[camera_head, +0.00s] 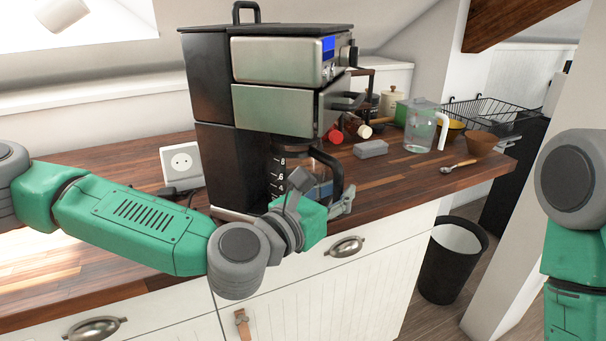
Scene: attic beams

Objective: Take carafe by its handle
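The carafe (276,175) is glass with white level marks and stands in the lower bay of the coffee machine (212,95). Its black handle (333,163) curves out on the right side. My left gripper (346,202) is at the lower end of the handle, in front of the carafe, with its grey fingers pointing right. I cannot tell whether the fingers touch the handle or how far apart they are. My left wrist hides the lower part of the carafe. My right arm shows at the right edge, but its gripper is out of view.
A grey block (371,149), a clear pitcher (421,128), a brown bowl (481,143) and a spoon (458,166) stand or lie right of the machine. A wall socket (182,163) is at left. A black bin (449,262) stands on the floor.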

